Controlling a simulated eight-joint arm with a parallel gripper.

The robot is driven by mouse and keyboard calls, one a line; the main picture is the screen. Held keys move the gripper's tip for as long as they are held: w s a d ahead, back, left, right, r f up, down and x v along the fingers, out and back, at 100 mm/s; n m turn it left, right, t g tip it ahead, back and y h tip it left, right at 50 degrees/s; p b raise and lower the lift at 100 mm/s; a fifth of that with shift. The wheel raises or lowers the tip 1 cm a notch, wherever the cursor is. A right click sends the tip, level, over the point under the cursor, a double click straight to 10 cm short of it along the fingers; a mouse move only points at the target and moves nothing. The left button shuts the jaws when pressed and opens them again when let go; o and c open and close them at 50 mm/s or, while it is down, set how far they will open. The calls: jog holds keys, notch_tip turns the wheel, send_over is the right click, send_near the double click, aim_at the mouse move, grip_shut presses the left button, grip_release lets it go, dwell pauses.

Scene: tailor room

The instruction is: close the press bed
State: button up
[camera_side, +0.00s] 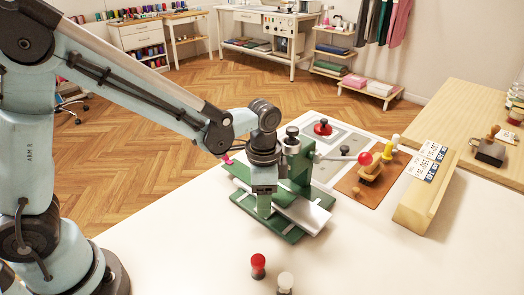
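The green press (301,165) stands on the white table, with a dark knob on top and a lever ending in a red ball (365,158). A pale metal plate, which looks like the press bed (305,216), lies low on the press's green base (288,234) and sticks out toward the front right. My gripper (264,208) is pointed down at the front of the press, above or beside the bed. Its fingers are small and partly merge with the press, so I cannot tell whether they touch the bed or how far apart they are.
A red-topped bottle (258,266) and a white-topped one (285,282) stand in front of the press. Behind it lies a grey mat with a red knob (323,127). To the right are a brown board (365,189) and a wooden block with labels (428,188). The right front table is clear.

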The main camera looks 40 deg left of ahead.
notch_tip(320, 180, up, 12)
dwell(0.8)
jog(key=shift+c, duration=0.3)
jog(key=shift+c, duration=1.1)
jog(key=shift+s+a+r, duration=0.1)
jog(key=shift+s+r, duration=0.05)
jog(key=shift+s, duration=0.15)
jog(key=shift+c, duration=1.1)
jog(key=s+m+t, duration=0.1)
jog(key=s, duration=0.1)
jog(key=s+a+m+h, duration=0.1)
jog(key=s, duration=0.1)
jog(key=s+m+t, duration=0.1)
jog(key=s, duration=0.1)
jog(key=shift+s+a+r+t+h, duration=0.2)
jog(key=shift+r+t+h, duration=0.1)
jog(key=shift+r+h, duration=0.1)
grip_shut()
jog(key=s+f+m+t+h, duration=0.1)
jog(key=s+f+m+t, duration=0.2)
jog(key=s, duration=0.2)
jog(key=shift+a+f+h, duration=0.3)
jog(key=shift+a+f, duration=0.1)
